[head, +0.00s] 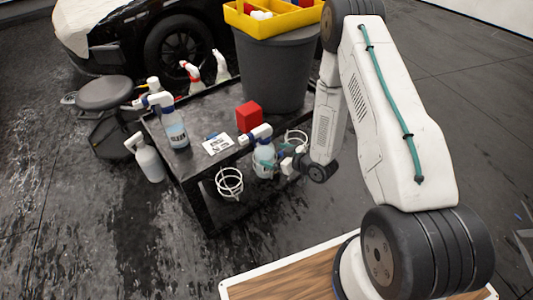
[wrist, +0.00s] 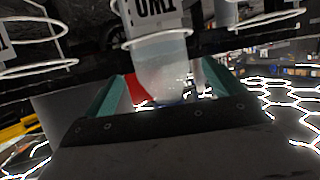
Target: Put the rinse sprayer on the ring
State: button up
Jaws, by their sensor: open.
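The sprayer at my gripper, which I take to be the rinse sprayer, has a clear bottle (head: 264,158) and a blue and white head. It stands about upright at the cart's near edge. In the wrist view its pale bottle (wrist: 160,70) passes through a white wire ring (wrist: 155,39). My gripper (head: 287,160) is open beside it. In the wrist view the teal fingers (wrist: 162,92) lie on either side of the bottle's lower end; contact cannot be told. Empty wire rings hang to its left (head: 229,181) and right (head: 296,138).
The dark cart (head: 190,172) carries another blue-headed sprayer (head: 174,128), a white card (head: 217,144), a red block (head: 249,116) and red-topped and white bottles behind. A grey bin (head: 275,70) with a yellow tray (head: 270,20) stands at the back. A white sprayer (head: 148,160) is left of the cart.

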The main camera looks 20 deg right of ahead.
jog(key=v, duration=0.6)
jog(key=w+d+r+g+h, duration=0.1)
jog(key=w+d+r+h, duration=0.1)
jog(key=r, duration=0.4)
jog(key=w+d+r+g+h, duration=0.2)
jog(key=w+r, duration=0.1)
jog(key=r, duration=0.3)
jog(key=s+d+r+m+g+h, duration=0.2)
jog(key=s+r+h, duration=0.15)
jog(key=r, duration=0.95)
jog(key=s+a+r+m+g, duration=0.1)
jog(key=s+r, duration=0.4)
jog(key=s, duration=0.5)
jog(key=s+a+r+m+g, duration=0.1)
jog(key=s+a+r, duration=0.3)
jog(key=s, duration=0.6)
jog(key=s+a+r+m+g+y, duration=0.1)
jog(key=s+a+r+g, duration=0.2)
jog(key=s+r, duration=0.5)
jog(key=shift+s+a+r+m+g, duration=0.3)
jog(key=shift+s+m, duration=0.1)
jog(key=shift+s, duration=0.65)
jog(key=shift+w, duration=0.1)
